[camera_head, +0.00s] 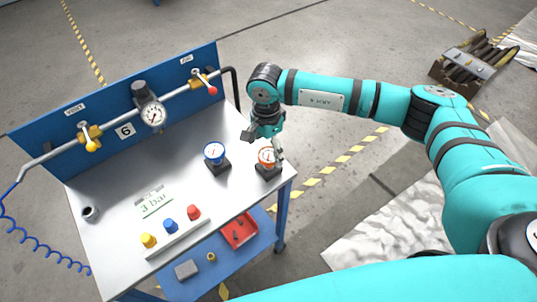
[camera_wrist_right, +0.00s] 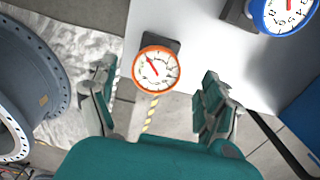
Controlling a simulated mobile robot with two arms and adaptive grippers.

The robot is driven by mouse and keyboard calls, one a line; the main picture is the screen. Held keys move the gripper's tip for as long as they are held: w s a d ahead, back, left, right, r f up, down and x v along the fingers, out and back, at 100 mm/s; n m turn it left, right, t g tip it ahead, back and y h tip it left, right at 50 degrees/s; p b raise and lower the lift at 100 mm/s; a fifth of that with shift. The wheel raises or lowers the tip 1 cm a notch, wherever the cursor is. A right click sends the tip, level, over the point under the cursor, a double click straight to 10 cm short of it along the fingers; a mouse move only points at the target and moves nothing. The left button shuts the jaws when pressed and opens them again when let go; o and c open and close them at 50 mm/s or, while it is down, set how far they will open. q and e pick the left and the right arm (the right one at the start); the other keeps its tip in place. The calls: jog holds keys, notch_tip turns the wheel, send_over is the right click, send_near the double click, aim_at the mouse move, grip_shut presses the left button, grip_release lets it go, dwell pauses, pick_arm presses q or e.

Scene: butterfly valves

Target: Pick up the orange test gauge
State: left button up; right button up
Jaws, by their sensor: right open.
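The orange test gauge (camera_head: 266,156) has a round white dial with an orange rim. It stands on a small dark block (camera_head: 268,171) near the right front corner of the bench. My right gripper (camera_head: 268,140) is right at the gauge, above and behind it, and hides part of it. In the right wrist view the orange gauge (camera_wrist_right: 157,69) shows between the two spread fingers, with gaps on both sides. The fingers are open and empty. I cannot tell how far their tips are from the dial in depth. My left gripper is not in view.
A blue gauge (camera_head: 215,152) on a dark block stands left of the orange one; it also shows in the wrist view (camera_wrist_right: 288,12). Yellow, blue and red buttons (camera_head: 170,226) sit at the front. A pipe with valves (camera_head: 125,116) runs along the blue back panel (camera_head: 62,128).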

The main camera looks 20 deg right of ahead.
aim_at(268, 154)
jog(key=f, duration=0.1)
jog(key=f+p, duration=0.1)
jog(key=f, duration=0.1)
jog(key=shift+s+d+f, duration=0.1)
jog(key=shift+d+f, duration=0.05)
jog(key=shift+d, duration=0.15)
jog(key=shift+f, duration=0.3)
jog(key=c, duration=1.2)
jog(key=shift+o, duration=0.2)
jog(key=shift+r, duration=0.1)
